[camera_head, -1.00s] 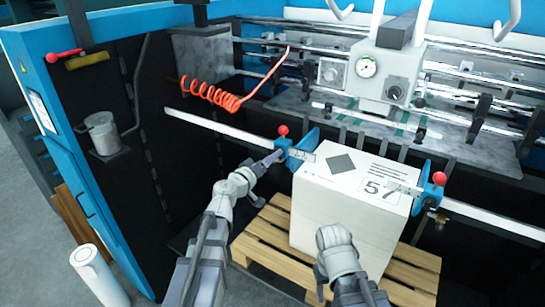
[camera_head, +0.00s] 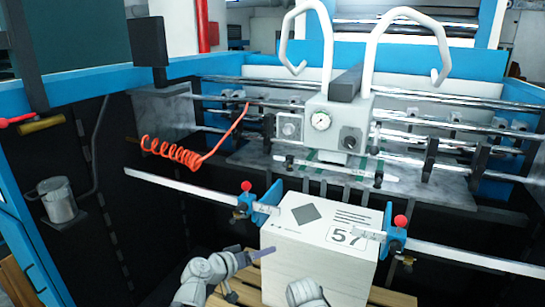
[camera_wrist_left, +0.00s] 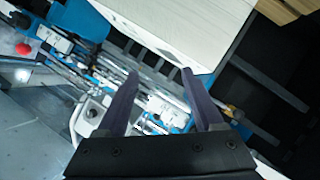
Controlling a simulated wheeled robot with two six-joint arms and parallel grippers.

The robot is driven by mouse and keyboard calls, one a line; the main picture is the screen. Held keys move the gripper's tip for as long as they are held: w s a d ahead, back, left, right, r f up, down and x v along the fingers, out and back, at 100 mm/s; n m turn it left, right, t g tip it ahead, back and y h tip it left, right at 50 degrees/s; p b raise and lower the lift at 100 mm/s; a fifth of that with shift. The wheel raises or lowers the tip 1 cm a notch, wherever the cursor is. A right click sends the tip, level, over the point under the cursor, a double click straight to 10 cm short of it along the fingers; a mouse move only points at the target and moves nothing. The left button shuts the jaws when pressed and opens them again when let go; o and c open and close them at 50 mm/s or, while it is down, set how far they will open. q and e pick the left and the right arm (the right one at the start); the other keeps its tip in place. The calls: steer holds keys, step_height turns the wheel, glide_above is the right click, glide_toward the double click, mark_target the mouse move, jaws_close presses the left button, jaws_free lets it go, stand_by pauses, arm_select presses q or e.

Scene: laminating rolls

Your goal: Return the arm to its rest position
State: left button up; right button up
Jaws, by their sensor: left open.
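My left gripper (camera_head: 262,254) is at the lower middle of the head view, beside the left side of the white stack marked 57 (camera_head: 318,262). In the left wrist view its two dark fingers (camera_wrist_left: 158,85) stand apart with nothing held between them. The stack also shows at the top of the left wrist view (camera_wrist_left: 195,28). My right arm shows only as a grey rounded part at the bottom edge of the head view, in front of the stack; its gripper jaws are not visible.
The stack stands on a wooden pallet (camera_head: 395,298). Blue clamps with red knobs, left (camera_head: 266,202) and right (camera_head: 394,240), sit on rails beside it. A red coiled hose (camera_head: 175,153) and a machine head with a gauge (camera_head: 335,125) are behind. A metal can (camera_head: 58,200) is at left.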

arm_select(q)
steer(key=s+d+f+m+g+y, duration=0.35)
steer(key=s+d+f+g, duration=0.4)
steer(key=s+f, duration=0.4)
steer(key=s+a+f+g+y, duration=0.2)
steer(key=s+a+g+y, duration=0.1)
steer(key=s+a+y, duration=0.3)
steer(key=shift+s+f+g, duration=0.2)
steer(key=shift+s+g, duration=0.15)
steer(key=shift+s, duration=1.05)
steer(key=shift+m+y, duration=0.25)
